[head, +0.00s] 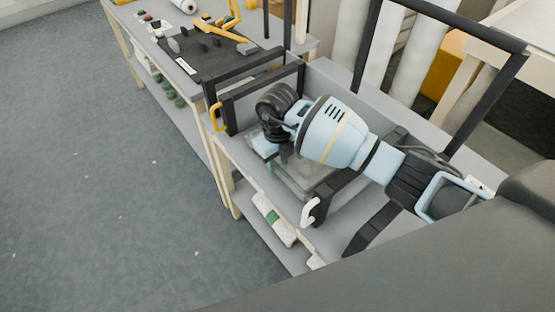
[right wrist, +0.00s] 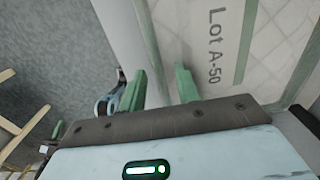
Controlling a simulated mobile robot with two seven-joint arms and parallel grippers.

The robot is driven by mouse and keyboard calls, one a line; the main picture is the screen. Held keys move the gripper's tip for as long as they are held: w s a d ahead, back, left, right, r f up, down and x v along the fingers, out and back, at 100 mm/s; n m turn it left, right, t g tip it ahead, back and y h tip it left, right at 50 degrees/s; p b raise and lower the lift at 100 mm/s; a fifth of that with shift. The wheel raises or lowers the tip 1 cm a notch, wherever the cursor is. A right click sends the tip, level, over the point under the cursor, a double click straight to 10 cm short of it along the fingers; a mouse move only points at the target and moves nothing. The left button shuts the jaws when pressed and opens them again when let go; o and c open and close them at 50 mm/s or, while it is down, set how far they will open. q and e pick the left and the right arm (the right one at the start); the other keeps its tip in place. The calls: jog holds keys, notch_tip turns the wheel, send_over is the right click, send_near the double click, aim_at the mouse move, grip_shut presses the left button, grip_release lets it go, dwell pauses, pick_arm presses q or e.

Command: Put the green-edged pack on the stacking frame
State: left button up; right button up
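In the right wrist view, a pale quilted pack with green edges (right wrist: 270,45) lies at the upper right, with the print "Lot A-50" on a light strip. In the head view, a clear pack with a greenish edge (head: 300,185) shows partly under my right arm on the grey bench. My right gripper (right wrist: 160,88) has its two green fingers apart, beside the pack's near left edge; contact cannot be told. My left gripper is out of view.
A tall black hoop (head: 445,22) rises behind my right arm. A white hook (head: 310,211) sits at the bench's front edge. A lower shelf holds a green-banded pack (head: 273,216). A tool bench (head: 190,50) stands farther back. The floor at left is clear.

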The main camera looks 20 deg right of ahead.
jog(key=shift+r, duration=0.55)
notch_tip(320, 180, up, 11)
jog(key=shift+p, duration=0.4)
